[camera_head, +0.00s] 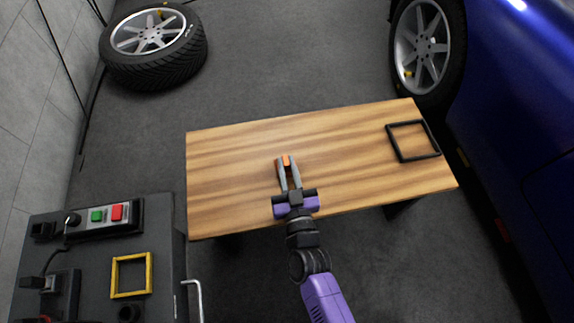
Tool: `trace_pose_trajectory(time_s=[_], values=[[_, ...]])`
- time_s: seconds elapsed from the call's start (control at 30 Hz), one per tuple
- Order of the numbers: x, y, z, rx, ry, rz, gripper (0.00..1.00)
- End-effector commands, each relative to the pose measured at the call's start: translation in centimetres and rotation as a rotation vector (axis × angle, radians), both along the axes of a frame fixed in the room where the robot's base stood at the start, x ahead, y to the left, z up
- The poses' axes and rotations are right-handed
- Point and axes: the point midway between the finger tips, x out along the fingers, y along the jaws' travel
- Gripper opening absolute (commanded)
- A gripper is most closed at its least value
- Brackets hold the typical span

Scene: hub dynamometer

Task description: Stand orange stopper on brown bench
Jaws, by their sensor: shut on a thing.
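The brown wooden bench (240,154) stands in the middle of the view, its top mostly bare. My gripper (286,161) is over the near middle part of the bench. Its fingers are shut on the small orange stopper (286,160), which shows between the fingertips. Most of the stopper is hidden by the fingers. From this view I cannot tell whether the stopper touches the bench top or is held above it.
A black square frame (401,156) lies on the bench's right end. A dark cabinet (75,270) with a yellow square frame (114,277) and buttons stands at lower left. A loose wheel (155,75) lies on the floor behind. A blue car (520,110) is at right.

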Motion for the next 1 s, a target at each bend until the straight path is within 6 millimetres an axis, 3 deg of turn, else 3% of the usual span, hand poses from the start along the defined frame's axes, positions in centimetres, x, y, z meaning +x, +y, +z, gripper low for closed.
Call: trace_pose_trajectory(time_s=[0.1,0.13,0.23,0.67,1.0], values=[[0.0,0.0,-0.4,0.000,-0.001,0.000,0.00],[0.0,0.0,-0.4,0.000,0.000,0.000,0.20],[0.0,0.0,-0.3,0.000,0.000,0.000,0.38],[0.0,0.0,0.6,0.000,0.000,0.000,0.38],[-6.4,-1.7,0.3,0.000,0.003,0.003,0.38]])
